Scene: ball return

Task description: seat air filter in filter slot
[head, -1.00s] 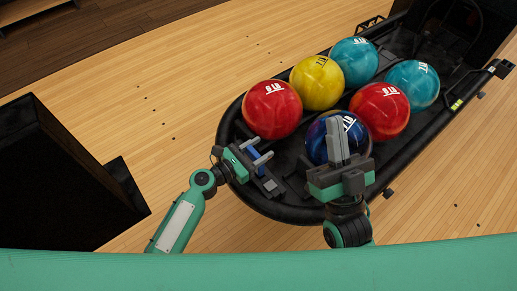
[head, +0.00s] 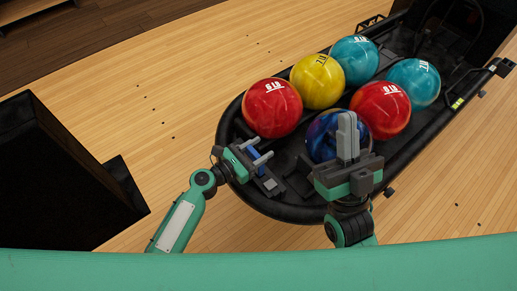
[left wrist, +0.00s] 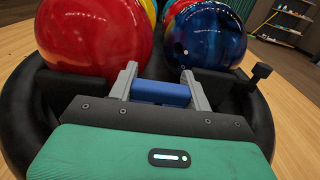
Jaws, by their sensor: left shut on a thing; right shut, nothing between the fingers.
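A small blue block, which I take to be the air filter (head: 254,155), sits between the fingers of my left gripper (head: 259,151) at the near left end of the black ball return. The left wrist view shows the blue block (left wrist: 160,92) lying crosswise between the two grey fingers, which are shut on it. My right gripper (head: 347,136) is shut and empty, fingers pointing up in the picture, in front of the dark blue ball. I cannot clearly make out the filter slot; dark fittings lie on the tray floor between the grippers.
The black ball return (head: 227,125) holds a red ball (head: 272,108), a yellow ball (head: 317,82), two teal balls (head: 354,62), another red ball (head: 381,110) and a dark blue ball (head: 322,138). They crowd the space beyond my grippers. Wooden floor (head: 190,95) surrounds it.

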